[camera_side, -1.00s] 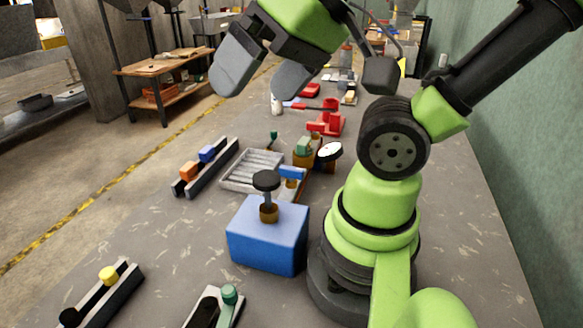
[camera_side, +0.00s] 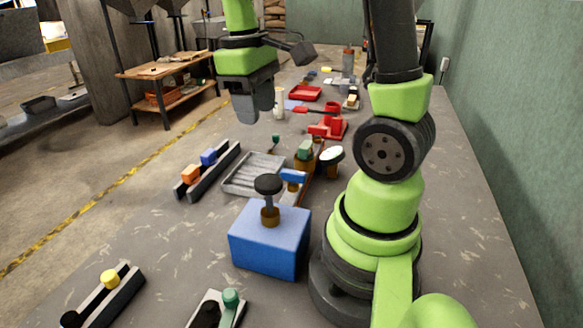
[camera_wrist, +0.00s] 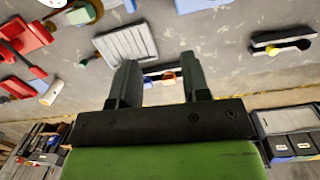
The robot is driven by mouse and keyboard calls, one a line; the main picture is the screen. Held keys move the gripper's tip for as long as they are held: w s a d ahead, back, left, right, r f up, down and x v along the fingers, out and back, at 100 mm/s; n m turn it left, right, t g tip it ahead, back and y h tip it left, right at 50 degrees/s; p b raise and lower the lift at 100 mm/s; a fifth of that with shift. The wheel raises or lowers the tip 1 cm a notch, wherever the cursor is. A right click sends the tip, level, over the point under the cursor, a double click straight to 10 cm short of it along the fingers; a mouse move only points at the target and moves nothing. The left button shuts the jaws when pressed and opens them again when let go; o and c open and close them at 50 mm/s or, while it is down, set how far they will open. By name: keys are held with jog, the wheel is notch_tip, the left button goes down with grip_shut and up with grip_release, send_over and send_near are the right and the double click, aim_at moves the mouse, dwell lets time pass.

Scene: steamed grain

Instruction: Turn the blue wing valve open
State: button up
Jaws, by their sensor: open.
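The blue wing valve (camera_side: 293,176) is a small blue bar on a brass-coloured fitting in the side view, just behind the blue box with the black knob. The knob's stem stands close beside it.
The blue box (camera_side: 270,240) stands in front of the valve. A green block (camera_side: 305,148) on brass and a white round dial (camera_side: 331,155) sit behind it. A grey ribbed tray (camera_side: 240,184) and a rail with sliders (camera_side: 208,170) lie left. Red fixtures (camera_side: 328,128) stand farther back.

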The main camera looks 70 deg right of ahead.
aim_at(293, 172)
jog(key=s+d+f+g, duration=0.1)
jog(key=f, duration=0.4)
jog(key=s+d+f+g, duration=0.1)
jog(key=s+d+f, duration=0.1)
jog(key=f, duration=0.3)
jog(key=s+d+f+n+g, duration=0.1)
jog(key=d+f, duration=0.1)
jog(key=f, duration=0.3)
jog(key=shift+s+d+g, duration=0.15)
jog(key=shift+d+g, duration=0.1)
jog(key=shift+g, duration=0.05)
grip_shut()
